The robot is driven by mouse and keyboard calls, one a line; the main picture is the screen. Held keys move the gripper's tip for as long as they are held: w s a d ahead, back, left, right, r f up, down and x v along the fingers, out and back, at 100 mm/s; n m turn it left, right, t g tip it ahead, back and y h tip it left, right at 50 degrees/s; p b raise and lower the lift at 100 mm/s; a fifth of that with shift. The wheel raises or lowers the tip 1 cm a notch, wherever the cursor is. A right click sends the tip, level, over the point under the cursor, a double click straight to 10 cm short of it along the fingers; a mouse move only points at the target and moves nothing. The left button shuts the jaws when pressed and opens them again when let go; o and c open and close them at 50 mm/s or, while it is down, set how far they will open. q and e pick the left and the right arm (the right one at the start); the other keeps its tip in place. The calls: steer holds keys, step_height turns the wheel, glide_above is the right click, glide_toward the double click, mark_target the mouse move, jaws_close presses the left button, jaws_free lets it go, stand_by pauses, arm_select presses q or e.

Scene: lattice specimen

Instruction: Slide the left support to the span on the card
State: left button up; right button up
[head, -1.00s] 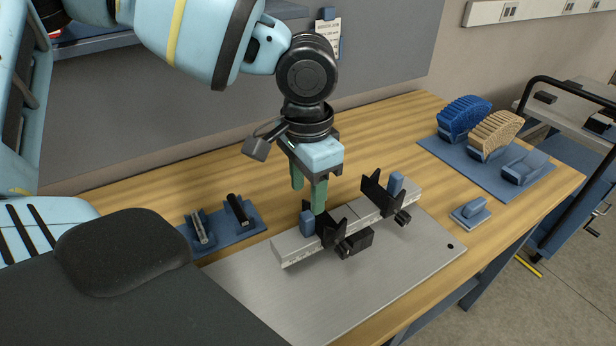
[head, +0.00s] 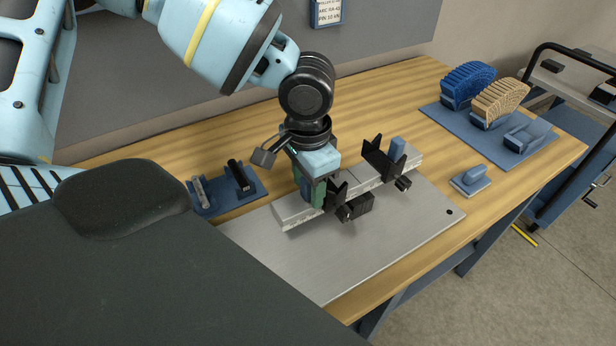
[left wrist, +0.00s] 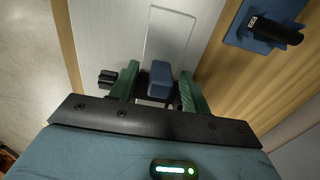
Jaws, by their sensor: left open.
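The left support has a black V-shaped body (head: 337,194) and a blue handle, and sits on the grey rail (head: 290,219). My left gripper (head: 311,192) is down at this support, its green fingers open. In the left wrist view, the blue handle (left wrist: 160,80) stands between the two fingers, with gaps visible on both sides. The right support (head: 376,158), with its own blue handle (head: 397,147), stands farther right on the rail. The card (head: 327,11) hangs on the back panel, cut by the top edge; its span text is too small to read surely. My right gripper is out of view.
A metal plate (head: 330,262) lies under the rail, with a black block (head: 357,207) in front.

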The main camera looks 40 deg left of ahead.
arm_select(q)
jaws_close()
steer(key=shift+s+a, duration=0.2)
steer(key=shift+s, duration=0.3)
steer(key=shift+s+a, duration=0.2)
steer(key=shift+s, duration=0.25)
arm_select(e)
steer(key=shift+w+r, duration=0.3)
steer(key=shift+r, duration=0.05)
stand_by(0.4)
arm_select(q)
jaws_free()
steer(key=shift+r+p, duration=1.05)
steer(key=shift+r, duration=2)
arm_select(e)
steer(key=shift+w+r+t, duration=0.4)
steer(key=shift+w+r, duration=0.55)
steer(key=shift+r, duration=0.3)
